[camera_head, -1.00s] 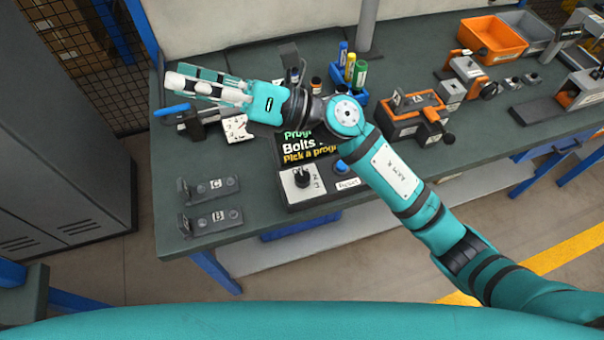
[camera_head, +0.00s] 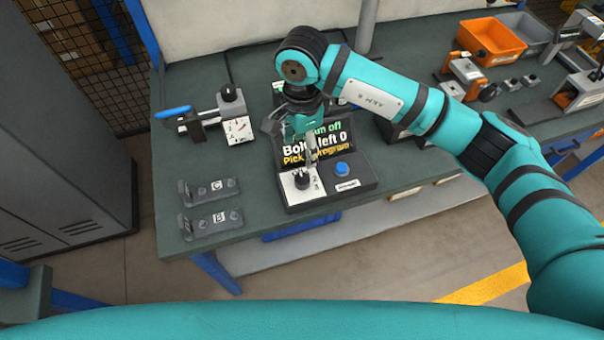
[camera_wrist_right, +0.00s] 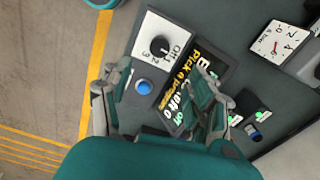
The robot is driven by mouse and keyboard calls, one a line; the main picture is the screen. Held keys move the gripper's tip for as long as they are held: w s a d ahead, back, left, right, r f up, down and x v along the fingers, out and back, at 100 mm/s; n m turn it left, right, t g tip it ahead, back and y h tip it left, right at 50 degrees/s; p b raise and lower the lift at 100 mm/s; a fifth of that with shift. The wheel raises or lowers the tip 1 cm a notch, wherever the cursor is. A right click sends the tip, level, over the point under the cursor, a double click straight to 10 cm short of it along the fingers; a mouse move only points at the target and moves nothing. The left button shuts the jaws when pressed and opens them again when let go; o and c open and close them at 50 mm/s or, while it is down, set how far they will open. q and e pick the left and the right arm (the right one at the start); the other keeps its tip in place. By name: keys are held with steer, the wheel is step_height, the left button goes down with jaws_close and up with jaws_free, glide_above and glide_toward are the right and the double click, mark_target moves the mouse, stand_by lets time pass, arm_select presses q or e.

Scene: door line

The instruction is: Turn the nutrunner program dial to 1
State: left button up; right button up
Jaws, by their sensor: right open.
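The nutrunner program dial is a black knob (camera_head: 302,180) on a white plate of the control box (camera_head: 362,178). It also shows in the wrist view (camera_wrist_right: 160,46), with printed marks beside it, 2 and 3 among them. I cannot tell for sure which mark it points at. My right gripper (camera_head: 307,155) points down over the box, just behind the dial, and partly covers the display. In the wrist view my right gripper (camera_wrist_right: 158,74) has its fingers spread, with nothing between them; the dial lies ahead, apart from the fingertips. My left gripper is not in view.
The box's display (camera_head: 338,139) shows "Bolts left 0" and "Pick a program". A blue button (camera_head: 342,169) sits right of the dial. Brackets C (camera_head: 215,186) and B (camera_head: 218,218) lie left. A gauge (camera_head: 237,130) and blue-handled clamp (camera_head: 174,113) stand behind them.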

mark_target(302, 178)
step_height(302, 178, down, 13)
steer(key=shift+r+p, duration=0.2)
steer(key=shift+p, duration=1.05)
steer(key=c, duration=1.1)
steer(key=shift+c, duration=0.2)
